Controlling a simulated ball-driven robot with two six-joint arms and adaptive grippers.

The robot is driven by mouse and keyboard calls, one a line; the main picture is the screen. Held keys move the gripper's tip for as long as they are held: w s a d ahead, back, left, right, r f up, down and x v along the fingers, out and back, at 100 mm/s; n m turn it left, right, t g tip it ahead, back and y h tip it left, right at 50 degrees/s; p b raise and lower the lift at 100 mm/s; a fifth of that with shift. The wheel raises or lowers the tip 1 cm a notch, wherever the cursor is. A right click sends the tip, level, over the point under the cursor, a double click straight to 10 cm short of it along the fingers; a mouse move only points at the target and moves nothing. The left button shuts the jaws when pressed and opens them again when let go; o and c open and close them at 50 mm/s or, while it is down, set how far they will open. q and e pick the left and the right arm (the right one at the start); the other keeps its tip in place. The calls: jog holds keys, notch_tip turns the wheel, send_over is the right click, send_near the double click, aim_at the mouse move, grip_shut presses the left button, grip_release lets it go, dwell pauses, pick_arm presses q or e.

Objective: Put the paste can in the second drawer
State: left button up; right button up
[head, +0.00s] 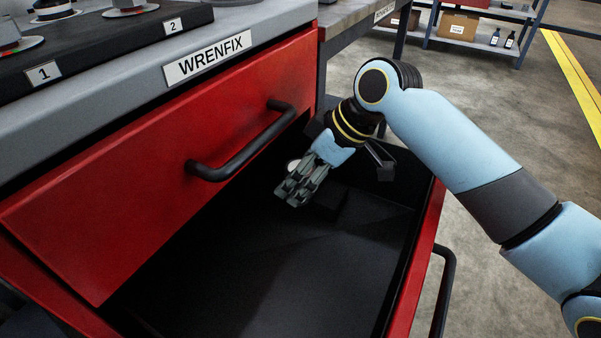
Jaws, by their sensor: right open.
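The second drawer (260,270) of the red trolley is pulled out, and its dark floor is mostly bare. My right gripper (291,194) is open and reaches down into the far part of this drawer. A small pale round top (292,164) shows right behind the gripper's fingers. It may be the paste can, but most of it is hidden, and I cannot tell whether the fingers touch it. My left gripper is not in view.
The closed top drawer (150,180) with its black handle (240,150) overhangs the open one. The trolley top carries a black block (95,45) with numbered places at upper left. Grey floor and a shelf (480,45) lie beyond.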

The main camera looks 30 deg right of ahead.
jog(key=p+v, duration=0.1)
jog(key=v, duration=0.2)
jog(key=shift+w, duration=0.15)
pick_arm(q)
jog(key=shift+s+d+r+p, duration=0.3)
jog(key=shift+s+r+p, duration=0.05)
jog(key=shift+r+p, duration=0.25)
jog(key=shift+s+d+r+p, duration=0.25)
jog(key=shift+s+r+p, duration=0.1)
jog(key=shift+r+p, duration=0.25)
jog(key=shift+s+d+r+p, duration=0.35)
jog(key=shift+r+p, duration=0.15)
jog(key=shift+p, duration=0.15)
pick_arm(e)
jog(key=v, duration=0.9)
